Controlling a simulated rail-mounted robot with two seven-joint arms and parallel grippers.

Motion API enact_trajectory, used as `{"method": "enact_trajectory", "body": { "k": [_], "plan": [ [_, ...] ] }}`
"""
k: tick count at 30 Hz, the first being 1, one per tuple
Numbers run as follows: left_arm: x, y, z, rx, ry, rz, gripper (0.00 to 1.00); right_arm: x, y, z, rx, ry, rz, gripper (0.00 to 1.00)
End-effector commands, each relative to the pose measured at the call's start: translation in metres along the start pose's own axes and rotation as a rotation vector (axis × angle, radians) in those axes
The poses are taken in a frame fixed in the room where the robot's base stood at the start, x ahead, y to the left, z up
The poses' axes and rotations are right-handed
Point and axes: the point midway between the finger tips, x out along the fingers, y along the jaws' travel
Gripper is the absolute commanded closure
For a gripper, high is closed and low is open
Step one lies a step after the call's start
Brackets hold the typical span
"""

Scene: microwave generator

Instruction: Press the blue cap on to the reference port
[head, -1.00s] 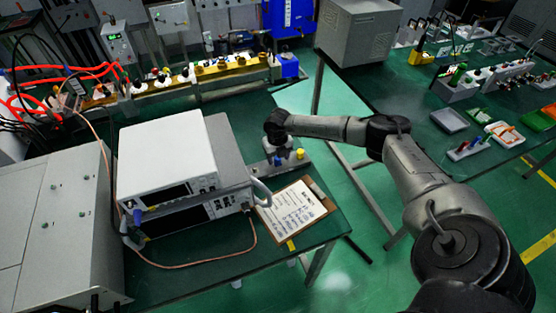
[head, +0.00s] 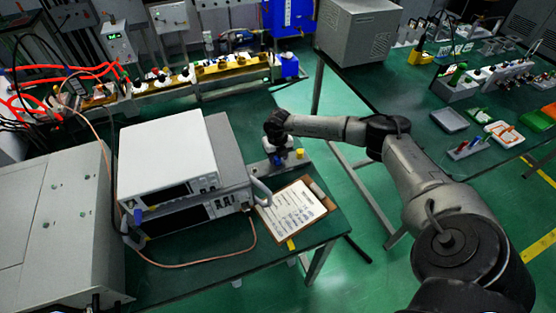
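My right gripper (head: 278,148) points down over a small grey holder (head: 259,167) on the green bench, to the right of the instrument stack. A small blue cap (head: 277,161) shows just under the gripper at the holder. I cannot tell whether the fingers touch it or are open or shut. A yellow cap (head: 300,154) stands beside it on the right. Another small blue piece (head: 138,215) sits on the front left of the white-topped instrument (head: 168,150); I cannot tell whether that is the reference port. My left gripper is not in view.
A clipboard with a written sheet (head: 291,213) lies in front of the holder. A copper-coloured cable (head: 200,262) loops along the bench front. A grey handle (head: 262,193) sticks out at the instrument's right side. The bench front is mostly clear.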

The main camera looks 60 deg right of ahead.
Motion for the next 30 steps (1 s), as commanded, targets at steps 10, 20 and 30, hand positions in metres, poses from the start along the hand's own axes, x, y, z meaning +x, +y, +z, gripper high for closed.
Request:
{"method": "enact_trajectory", "body": {
  "k": [10, 20, 30],
  "plan": [
    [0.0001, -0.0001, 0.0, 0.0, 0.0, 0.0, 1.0, -0.0002, -0.0001, 0.0002, 0.0, 0.0, 0.0, 0.92],
    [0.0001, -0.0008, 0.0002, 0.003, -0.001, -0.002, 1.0, -0.0003, -0.0001, 0.0002, 0.0, 0.0, 0.0, 1.0],
    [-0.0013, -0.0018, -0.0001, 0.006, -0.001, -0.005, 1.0, -0.002, -0.0001, 0.0002, 0.0, -0.001, 0.0, 1.0]
  ]
}}
